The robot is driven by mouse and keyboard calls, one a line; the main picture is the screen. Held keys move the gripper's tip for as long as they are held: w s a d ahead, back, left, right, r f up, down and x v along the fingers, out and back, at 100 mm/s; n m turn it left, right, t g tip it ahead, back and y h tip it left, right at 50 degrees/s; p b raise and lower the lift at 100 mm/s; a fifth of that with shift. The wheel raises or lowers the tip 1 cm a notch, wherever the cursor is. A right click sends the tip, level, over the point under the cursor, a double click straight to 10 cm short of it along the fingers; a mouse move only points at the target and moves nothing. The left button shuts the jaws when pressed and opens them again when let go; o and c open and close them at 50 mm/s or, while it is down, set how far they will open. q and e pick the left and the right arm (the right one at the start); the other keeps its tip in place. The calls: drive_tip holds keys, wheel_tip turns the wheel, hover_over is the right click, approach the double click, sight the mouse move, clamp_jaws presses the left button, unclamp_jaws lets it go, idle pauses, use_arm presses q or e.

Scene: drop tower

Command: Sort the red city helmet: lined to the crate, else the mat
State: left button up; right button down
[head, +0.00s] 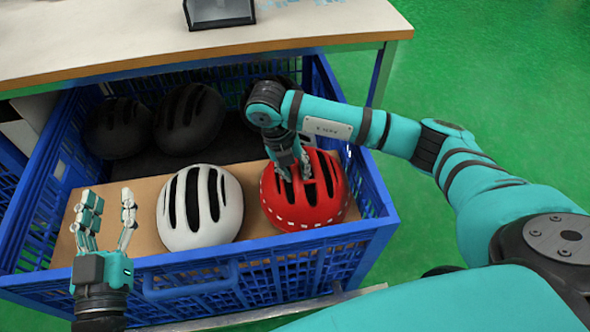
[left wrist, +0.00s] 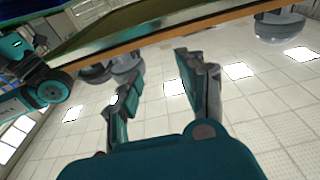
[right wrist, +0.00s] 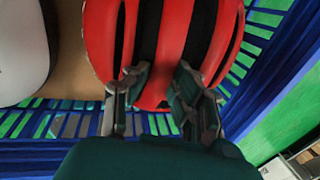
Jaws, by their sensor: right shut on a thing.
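The red city helmet (head: 318,206), with white checks along its rim, sits shell up on a brown board inside the blue crate (head: 200,287). My right gripper (head: 296,174) comes down on it from above and is shut on its vented shell; the helmet also fills the upper part of the right wrist view (right wrist: 165,40). The helmet's inside is hidden, so I cannot see whether it is lined. My left gripper (head: 104,222) is open and empty near the crate's front left side. Its spread fingers also show in the left wrist view (left wrist: 160,90). I see no mat.
A white helmet (head: 200,207) sits just left of the red one. Black helmets (head: 188,119) lie behind, in the darker part of the crate. A table (head: 130,30) with a dark stand (head: 220,10) spans the back. Green floor is clear to the right.

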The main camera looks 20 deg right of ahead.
use_arm(q)
drive_tip(key=shift+s+d+r+t, duration=0.1)
drive_tip(key=shift+r+t, duration=0.3)
drive_tip(key=shift+r, duration=0.15)
use_arm(e)
drive_tip(key=shift+f, duration=0.25)
drive_tip(key=c, duration=1)
unclamp_jaws()
drive_tip(key=c, duration=0.4)
use_arm(q)
drive_tip(key=shift+r, duration=0.1)
use_arm(e)
drive_tip(key=shift+o, duration=0.2)
drive_tip(key=shift+r, duration=0.1)
